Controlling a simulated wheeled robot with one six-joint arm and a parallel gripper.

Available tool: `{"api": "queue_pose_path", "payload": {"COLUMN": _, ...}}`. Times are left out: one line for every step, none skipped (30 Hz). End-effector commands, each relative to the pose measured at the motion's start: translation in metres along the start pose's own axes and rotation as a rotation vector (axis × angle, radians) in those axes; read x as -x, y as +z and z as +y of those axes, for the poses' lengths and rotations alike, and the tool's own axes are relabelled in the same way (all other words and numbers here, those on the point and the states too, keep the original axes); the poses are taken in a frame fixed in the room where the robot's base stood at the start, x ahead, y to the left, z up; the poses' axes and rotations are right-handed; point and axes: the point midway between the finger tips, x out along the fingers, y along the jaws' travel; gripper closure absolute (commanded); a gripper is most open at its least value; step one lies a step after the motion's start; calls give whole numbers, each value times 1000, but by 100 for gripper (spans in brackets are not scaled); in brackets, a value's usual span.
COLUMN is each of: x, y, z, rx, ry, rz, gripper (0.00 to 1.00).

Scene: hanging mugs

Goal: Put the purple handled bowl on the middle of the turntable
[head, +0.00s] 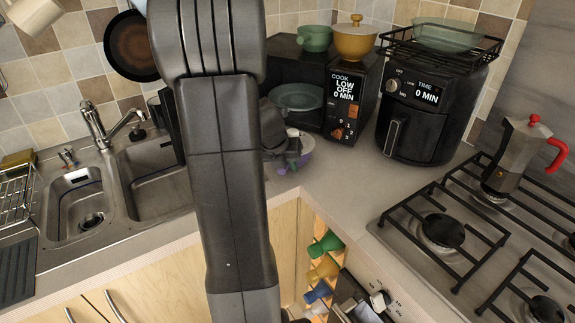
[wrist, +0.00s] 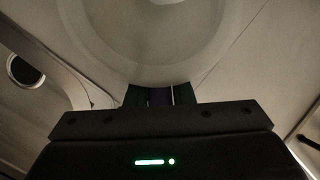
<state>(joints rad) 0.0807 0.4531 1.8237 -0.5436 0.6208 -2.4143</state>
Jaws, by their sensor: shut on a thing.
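The purple handled bowl (head: 306,146) is partly visible in the head view, just right of my arm, by the counter's inner corner. In the wrist view its pale round body (wrist: 160,35) fills the top middle. My gripper (wrist: 160,96) is shut on its purple handle, between the dark fingers. In the head view my gripper (head: 285,147) is mostly hidden behind my arm. The turntable (head: 294,97) looks like the round greenish plate in the black microwave's (head: 343,96) open cavity, behind and above the bowl. Its left part is hidden by my arm.
A green pot (head: 314,38) and a yellow lidded pot (head: 356,40) stand on the microwave. A black air fryer (head: 422,105) stands to its right. The sink (head: 152,178) is left, the gas hob (head: 455,235) right with a moka pot (head: 517,150).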

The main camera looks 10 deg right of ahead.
Motion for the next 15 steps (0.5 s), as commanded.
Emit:
{"api": "queue_pose_path", "payload": {"x": -1, "y": 0, "z": 0, "rx": 0, "ry": 0, "rz": 0, "gripper": 100}}
{"api": "queue_pose_path", "payload": {"x": -2, "y": -1, "z": 0, "rx": 0, "ry": 0, "rz": 0, "gripper": 100}}
{"api": "queue_pose_path", "payload": {"x": -3, "y": -1, "z": 1, "rx": 0, "ry": 0, "rz": 1, "gripper": 77}}
{"api": "queue_pose_path", "payload": {"x": -2, "y": -1, "z": 0, "rx": 0, "ry": 0, "rz": 1, "gripper": 71}}
{"api": "queue_pose_path", "payload": {"x": -2, "y": -1, "z": 0, "rx": 0, "ry": 0, "rz": 0, "gripper": 65}}
{"api": "queue_pose_path", "payload": {"x": -2, "y": -1, "z": 0, "rx": 0, "ry": 0, "rz": 0, "gripper": 57}}
{"api": "queue_pose_path", "payload": {"x": -2, "y": -1, "z": 0, "rx": 0, "ry": 0, "rz": 0, "gripper": 57}}
{"api": "queue_pose_path", "payload": {"x": -2, "y": -1, "z": 0, "rx": 0, "ry": 0, "rz": 0, "gripper": 57}}
{"api": "queue_pose_path", "payload": {"x": -2, "y": -1, "z": 0, "rx": 0, "ry": 0, "rz": 0, "gripper": 57}}
{"api": "queue_pose_path", "payload": {"x": -2, "y": -1, "z": 0, "rx": 0, "ry": 0, "rz": 0, "gripper": 57}}
{"api": "queue_pose_path", "payload": {"x": -2, "y": -1, "z": 0, "rx": 0, "ry": 0, "rz": 0, "gripper": 57}}
{"api": "queue_pose_path", "payload": {"x": -2, "y": -1, "z": 0, "rx": 0, "ry": 0, "rz": 0, "gripper": 57}}
{"api": "queue_pose_path", "payload": {"x": -2, "y": -1, "z": 0, "rx": 0, "ry": 0, "rz": 0, "gripper": 57}}
{"api": "queue_pose_path", "payload": {"x": -2, "y": -1, "z": 0, "rx": 0, "ry": 0, "rz": 0, "gripper": 57}}
{"api": "queue_pose_path", "payload": {"x": -2, "y": -1, "z": 0, "rx": 0, "ry": 0, "rz": 0, "gripper": 57}}
